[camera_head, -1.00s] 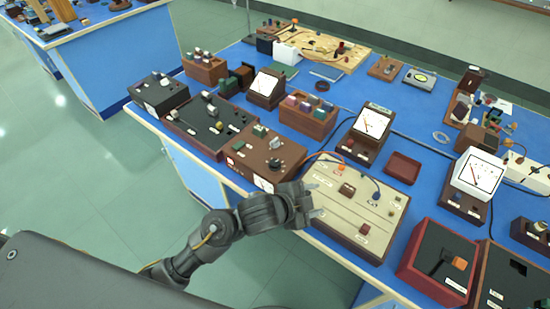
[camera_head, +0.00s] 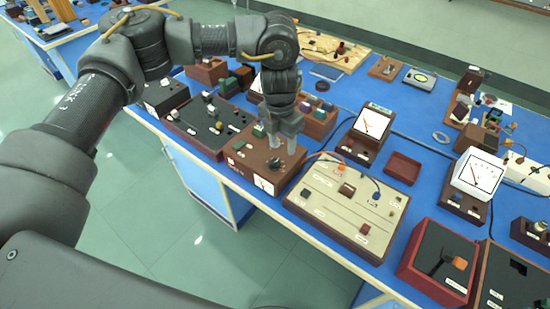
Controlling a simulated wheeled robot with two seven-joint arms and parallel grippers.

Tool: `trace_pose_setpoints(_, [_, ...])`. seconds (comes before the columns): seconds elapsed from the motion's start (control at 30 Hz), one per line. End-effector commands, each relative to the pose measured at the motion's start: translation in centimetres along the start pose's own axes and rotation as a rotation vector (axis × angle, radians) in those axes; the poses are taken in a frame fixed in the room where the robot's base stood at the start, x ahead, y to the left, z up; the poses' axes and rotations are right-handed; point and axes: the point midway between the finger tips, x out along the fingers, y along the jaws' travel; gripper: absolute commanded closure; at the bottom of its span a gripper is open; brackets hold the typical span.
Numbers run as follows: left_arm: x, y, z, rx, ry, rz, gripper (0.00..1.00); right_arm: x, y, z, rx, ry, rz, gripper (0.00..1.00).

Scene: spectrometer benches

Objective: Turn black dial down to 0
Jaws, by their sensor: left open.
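The black dial (camera_head: 275,163) sits on the sloped top of a brown box (camera_head: 245,167) near the front edge of the blue bench. My left gripper (camera_head: 280,149) points down over this box from above, fingers apart on either side of the area just behind the dial. The fingers are open and hold nothing; contact with the dial cannot be told. The dial's scale marks are too small to read. My right gripper is not in view.
A beige panel box (camera_head: 342,205) with wires stands close to the right of the brown box. A dark control box (camera_head: 207,128) stands close to its left. A red box (camera_head: 437,263) is farther right. Meters and wooden blocks crowd the bench behind.

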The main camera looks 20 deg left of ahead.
Motion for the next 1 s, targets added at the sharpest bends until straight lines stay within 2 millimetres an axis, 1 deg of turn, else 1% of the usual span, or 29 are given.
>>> trace_pose_setpoints(0.03, [-0.9,1.0,-0.1,-0.005,0.010,0.024,0.50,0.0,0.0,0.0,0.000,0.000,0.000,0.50])
trace_pose_setpoints(0.13, [-1.7,2.0,-0.3,-0.011,0.025,0.045,0.50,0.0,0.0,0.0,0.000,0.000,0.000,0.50])
trace_pose_setpoints(0.27, [-1.7,2.1,-0.4,-0.012,0.030,0.049,0.50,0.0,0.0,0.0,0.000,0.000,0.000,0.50])
trace_pose_setpoints(0.37, [-1.2,2.1,-0.4,-0.011,0.029,0.048,0.50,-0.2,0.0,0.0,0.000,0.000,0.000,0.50])
trace_pose_setpoints(0.47, [0.1,2.1,-0.5,-0.011,0.031,0.046,0.50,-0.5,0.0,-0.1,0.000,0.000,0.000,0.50])
trace_pose_setpoints(0.8, [6.3,2.4,-0.7,-0.013,0.030,0.045,0.50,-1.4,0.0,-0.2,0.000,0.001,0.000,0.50])
trace_pose_setpoints(0.9, [7.6,2.4,-0.7,-0.013,0.029,0.045,0.50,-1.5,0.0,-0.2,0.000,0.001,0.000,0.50])
trace_pose_setpoints(1.0, [8.5,2.5,-0.7,-0.012,0.028,0.046,0.50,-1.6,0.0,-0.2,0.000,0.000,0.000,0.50])
